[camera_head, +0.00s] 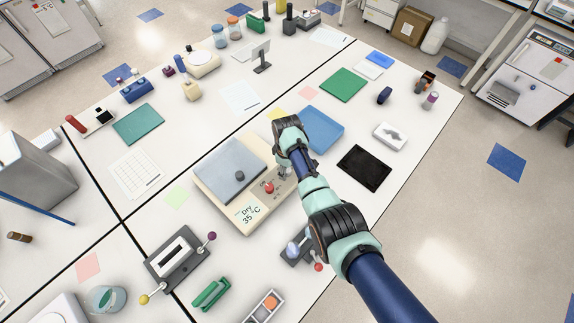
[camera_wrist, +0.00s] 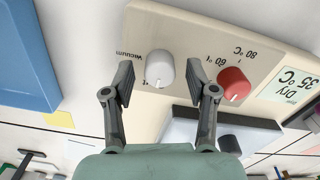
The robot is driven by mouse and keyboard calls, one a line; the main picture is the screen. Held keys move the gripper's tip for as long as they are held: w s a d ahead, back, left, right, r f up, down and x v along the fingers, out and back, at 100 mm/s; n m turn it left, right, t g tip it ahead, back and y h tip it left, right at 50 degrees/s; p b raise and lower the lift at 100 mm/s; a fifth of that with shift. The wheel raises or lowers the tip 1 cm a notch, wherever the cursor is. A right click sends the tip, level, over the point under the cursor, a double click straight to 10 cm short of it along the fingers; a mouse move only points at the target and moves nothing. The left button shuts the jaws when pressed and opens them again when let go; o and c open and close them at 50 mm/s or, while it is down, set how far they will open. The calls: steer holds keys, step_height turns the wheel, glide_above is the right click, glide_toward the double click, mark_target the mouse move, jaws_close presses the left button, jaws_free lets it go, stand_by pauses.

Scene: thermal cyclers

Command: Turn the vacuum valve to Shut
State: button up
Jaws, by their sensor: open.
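The beige dryer (camera_head: 228,206) with a grey lid (camera_head: 229,166) and a "Dry 35 °C" label stands mid-bench. In the wrist view its panel (camera_wrist: 186,29) appears upside down. A white knob (camera_wrist: 159,68) sits on it by the lettering "VACUUM", with a small pointer mark on its near edge. I cannot read a Shut mark. A red knob (camera_wrist: 234,84), by the temperature marks, is beside it. My gripper (camera_wrist: 159,84) is open, one finger either side of the white knob, with gaps visible. In the head view my gripper (camera_head: 284,172) is over the panel's right part.
The red knob is close beside one finger. A blue mat (camera_head: 321,128) and a black pad (camera_head: 364,167) lie right of the dryer. A grey device with a red-tipped lever (camera_head: 318,267) is near my arm. A dark knob (camera_head: 240,176) rises from the lid.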

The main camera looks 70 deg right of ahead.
step_height(320, 180, up, 12)
stand_by(0.3)
steer(key=shift+w, duration=0.1)
stand_by(0.4)
steer(key=w+a+r+t+h+p, duration=0.1)
steer(key=w+a+r+t+p, duration=0.1)
steer(key=w+a+r, duration=0.45)
steer(key=w+a+r+t+h+p, duration=0.1)
steer(key=w+a+r+t+p, duration=0.15)
steer(key=a, duration=0.65)
steer(key=w+a+r+t+h+p, duration=0.1)
steer(key=w+a+r+t+p, duration=0.15)
steer(key=a+r, duration=0.4)
steer(key=s+a+r+t+y+p, duration=0.1)
steer(key=s+a+r+t+p, duration=0.1)
steer(key=a+r, duration=0.5)
steer(key=s+a+r+n+t+y+p, duration=0.1)
steer(key=s+a+r+t+y+p, duration=0.1)
steer(key=a+r, duration=0.5)
steer(key=s+a+t, duration=0.1)
steer(key=a, duration=0.5)
steer(key=shift+s+a+t, duration=0.15)
steer(key=shift+a+t, duration=0.05)
steer(key=shift+t, duration=0.2)
